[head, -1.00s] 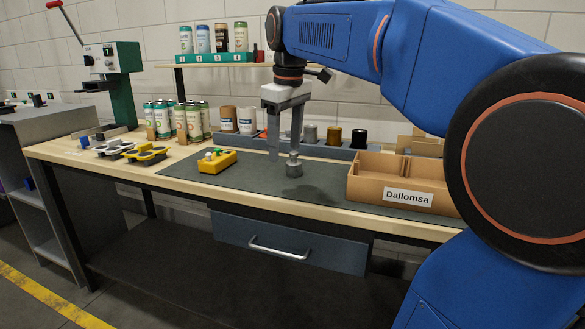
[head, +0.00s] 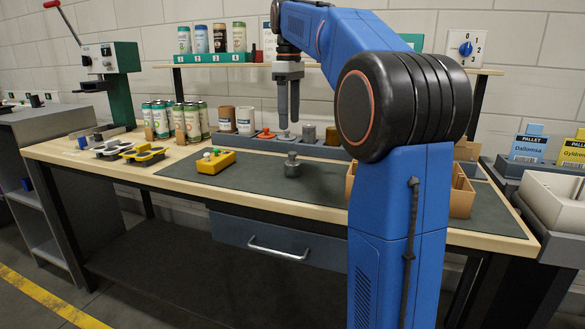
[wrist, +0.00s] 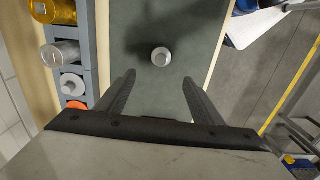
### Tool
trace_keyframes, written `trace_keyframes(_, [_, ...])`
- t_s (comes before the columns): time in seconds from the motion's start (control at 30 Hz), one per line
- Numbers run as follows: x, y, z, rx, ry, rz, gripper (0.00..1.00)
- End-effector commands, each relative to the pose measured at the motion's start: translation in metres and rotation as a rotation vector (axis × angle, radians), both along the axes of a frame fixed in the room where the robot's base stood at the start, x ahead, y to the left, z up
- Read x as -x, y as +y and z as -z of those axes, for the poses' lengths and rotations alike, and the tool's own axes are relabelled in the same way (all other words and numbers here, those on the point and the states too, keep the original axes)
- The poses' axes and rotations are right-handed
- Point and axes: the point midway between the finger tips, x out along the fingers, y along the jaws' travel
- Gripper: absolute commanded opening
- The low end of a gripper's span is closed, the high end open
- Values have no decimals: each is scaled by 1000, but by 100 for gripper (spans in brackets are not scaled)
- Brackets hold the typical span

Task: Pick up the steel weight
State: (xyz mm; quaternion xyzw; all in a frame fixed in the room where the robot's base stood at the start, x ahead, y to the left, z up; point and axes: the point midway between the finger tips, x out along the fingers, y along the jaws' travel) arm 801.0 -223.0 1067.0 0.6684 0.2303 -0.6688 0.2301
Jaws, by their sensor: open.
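The steel weight (head: 292,166), a small grey cylinder with a knob on top, stands upright on the dark mat (head: 245,185). It also shows in the wrist view (wrist: 161,56), beyond my fingertips and roughly in line with the gap between them. My gripper (head: 288,122) hangs pointing down above the bench, its fingertips higher than the weight in the picture. In the wrist view my gripper (wrist: 158,80) has its two fingers apart with nothing between them. The fingers do not touch the weight.
A grey rack (head: 255,143) with several pots runs behind the mat. A yellow box with buttons (head: 216,162) sits left of the weight. A brown cardboard bin (head: 462,196) is partly hidden by my arm at right. The mat around the weight is clear.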

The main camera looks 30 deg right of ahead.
Motion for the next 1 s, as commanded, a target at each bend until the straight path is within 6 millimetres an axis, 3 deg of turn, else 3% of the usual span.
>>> trace_keyframes(0.33, [1,0,60,0,1,1,61])
trace_keyframes(0.67, [2,-1,84,-1,1,1,61])
trace_keyframes(1.0, [9,-5,125,0,0,0,61])
